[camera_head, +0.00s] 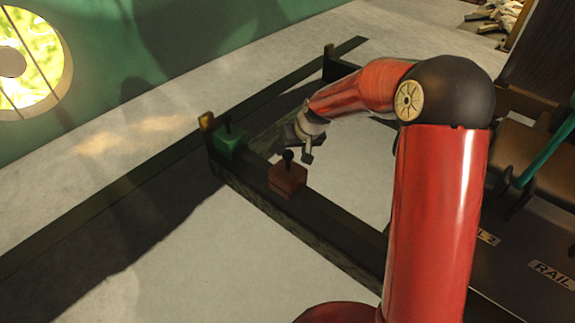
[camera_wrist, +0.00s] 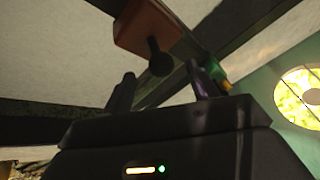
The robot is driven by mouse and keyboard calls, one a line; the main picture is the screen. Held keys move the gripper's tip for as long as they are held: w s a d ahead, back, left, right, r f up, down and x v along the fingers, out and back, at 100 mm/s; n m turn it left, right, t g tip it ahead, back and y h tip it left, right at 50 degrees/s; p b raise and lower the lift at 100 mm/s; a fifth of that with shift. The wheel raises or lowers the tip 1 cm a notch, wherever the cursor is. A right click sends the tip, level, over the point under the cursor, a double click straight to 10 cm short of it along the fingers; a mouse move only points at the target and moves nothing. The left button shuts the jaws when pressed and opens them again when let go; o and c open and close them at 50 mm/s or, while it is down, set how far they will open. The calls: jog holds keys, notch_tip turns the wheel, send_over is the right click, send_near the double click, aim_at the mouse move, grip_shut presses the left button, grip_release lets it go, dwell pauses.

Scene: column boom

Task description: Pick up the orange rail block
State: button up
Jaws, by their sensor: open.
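The orange rail block (camera_head: 287,178), reddish in this light with a black knob on top, sits on a dark rail. My gripper (camera_head: 305,145) is just behind and right of its knob in the head view, apparently apart from it. In the wrist view the orange block (camera_wrist: 143,27) is at the top, its knob (camera_wrist: 159,60) pointing toward my gripper (camera_wrist: 160,80). The two dark fingers are spread, and nothing is held between them. The knob appears beyond the fingertips, roughly in line with the gap; the exact distance is unclear.
A green block (camera_head: 227,137) with a black knob sits farther left on the same rail, near a brass-coloured end post (camera_head: 207,121). It partly shows behind the right finger in the wrist view. A brown seat and labelled dark panel (camera_head: 520,255) stand at right.

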aim_at(286, 157)
jog(key=x, duration=0.4)
jog(key=b+x, duration=0.1)
jog(key=x, duration=0.2)
jog(key=shift+w+a, duration=0.15)
jog(key=shift+w, duration=0.15)
jog(key=shift+r, duration=0.1)
grip_shut()
jog(key=shift+r, duration=0.1)
dwell(0.9)
